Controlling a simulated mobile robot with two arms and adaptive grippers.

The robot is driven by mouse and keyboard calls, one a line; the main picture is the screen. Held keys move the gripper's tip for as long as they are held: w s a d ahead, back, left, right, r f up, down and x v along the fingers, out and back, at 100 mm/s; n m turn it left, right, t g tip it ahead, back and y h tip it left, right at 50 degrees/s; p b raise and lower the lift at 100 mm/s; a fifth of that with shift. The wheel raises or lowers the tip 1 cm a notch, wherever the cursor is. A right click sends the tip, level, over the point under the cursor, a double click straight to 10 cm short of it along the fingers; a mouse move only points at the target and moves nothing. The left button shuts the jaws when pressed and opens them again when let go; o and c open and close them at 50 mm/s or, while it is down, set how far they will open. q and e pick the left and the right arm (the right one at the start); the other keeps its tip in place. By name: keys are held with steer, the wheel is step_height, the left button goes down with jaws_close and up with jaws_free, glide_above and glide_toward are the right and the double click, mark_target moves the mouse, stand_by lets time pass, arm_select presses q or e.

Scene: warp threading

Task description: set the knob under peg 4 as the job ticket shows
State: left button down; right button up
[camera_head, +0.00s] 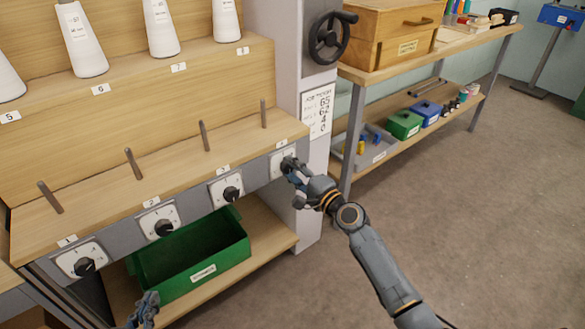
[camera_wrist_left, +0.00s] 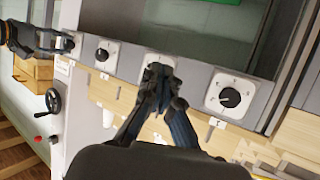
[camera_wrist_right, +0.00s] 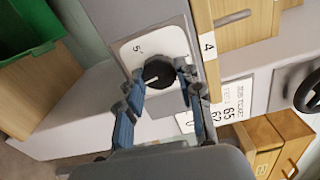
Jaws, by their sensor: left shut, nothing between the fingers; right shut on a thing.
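The knob under peg 4 (camera_wrist_right: 158,72) is a round black knob on a white dial plate (camera_wrist_right: 138,47); peg 4 (camera_head: 264,114) stands above it in the head view. My right gripper (camera_wrist_right: 159,88) is shut on this knob, a finger on either side. A pale mark shows on the knob, but its exact setting is hard to read. The job ticket (camera_head: 318,110) hangs on the grey post right of the dial; its small print is not fully legible. My left gripper (camera_head: 147,304) is shut and empty, low at the front; in the left wrist view (camera_wrist_left: 158,74) it overlaps another dial.
Three other dials with black knobs (camera_head: 85,266) (camera_head: 163,226) (camera_head: 232,193) run along the rail to the left. A green bin (camera_head: 205,262) sits on the shelf below. A handwheel (camera_head: 327,38) and a workbench (camera_head: 440,60) stand to the right.

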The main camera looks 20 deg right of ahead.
arm_select(q)
steer(key=shift+s+a+f+g, duration=0.25)
steer(key=shift+s+f+g, duration=0.25)
steer(key=shift+f, duration=0.2)
arm_select(e)
steer(key=shift+f+m, duration=0.1)
steer(key=shift+m, duration=0.6)
arm_select(q)
steer(key=shift+f, duration=0.1)
arm_select(e)
steer(key=o, duration=1.1)
steer(key=shift+o, duration=0.2)
steer(key=v, duration=1.2)
